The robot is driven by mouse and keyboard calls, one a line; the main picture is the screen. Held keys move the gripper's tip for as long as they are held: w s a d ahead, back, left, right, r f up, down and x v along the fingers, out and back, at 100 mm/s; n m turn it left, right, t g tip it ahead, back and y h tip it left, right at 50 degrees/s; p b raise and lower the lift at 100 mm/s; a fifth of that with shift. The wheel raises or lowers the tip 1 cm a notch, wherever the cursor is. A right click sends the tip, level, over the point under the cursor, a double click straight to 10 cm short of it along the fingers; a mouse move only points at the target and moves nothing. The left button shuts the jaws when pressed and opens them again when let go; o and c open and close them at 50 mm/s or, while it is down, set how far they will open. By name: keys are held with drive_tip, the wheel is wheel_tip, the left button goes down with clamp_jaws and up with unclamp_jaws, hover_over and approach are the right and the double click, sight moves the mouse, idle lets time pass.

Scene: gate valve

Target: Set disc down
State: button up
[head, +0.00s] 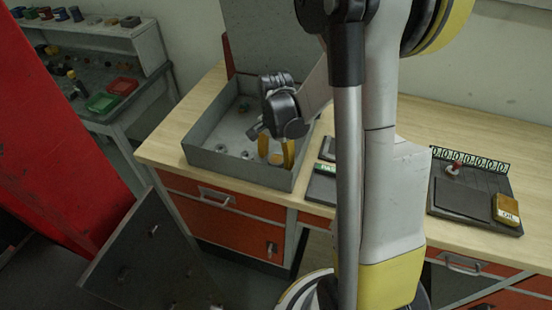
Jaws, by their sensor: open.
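My gripper (276,152) hangs down inside the front right part of a grey open-topped box (235,165) on the wooden bench. Its two yellow fingertips stand apart, so it is open. A small dark shape shows low between the fingertips; I cannot tell whether it is the disc or whether the fingers touch it. No disc can be picked out with certainty. Small round metal parts lie on the box floor, one at the left (191,148) and one nearer the gripper (244,155). My wrist hides the box's right back part.
A tray with a green label (322,186) lies just right of the box, partly behind my arm. Farther right is a dark board (462,200) with a yellow OIL container (506,210). A red panel (70,130) stands at the left. The wooden benchtop (180,130) is bare left of the box.

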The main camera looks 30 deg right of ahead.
sight(276, 160)
wheel_tip(276, 160, up, 12)
drive_tip(key=p, duration=0.4)
drive_tip(key=s+a+r+n+t, duration=0.7)
drive_tip(key=s+a+r+n, duration=0.2)
drive_tip(key=a+n, duration=0.4)
drive_tip(key=shift+s+a+r+n, duration=0.2)
drive_tip(key=shift+s+r+n, duration=0.15)
drive_tip(key=shift+s, duration=0.55)
drive_tip(key=shift+f, duration=0.1)
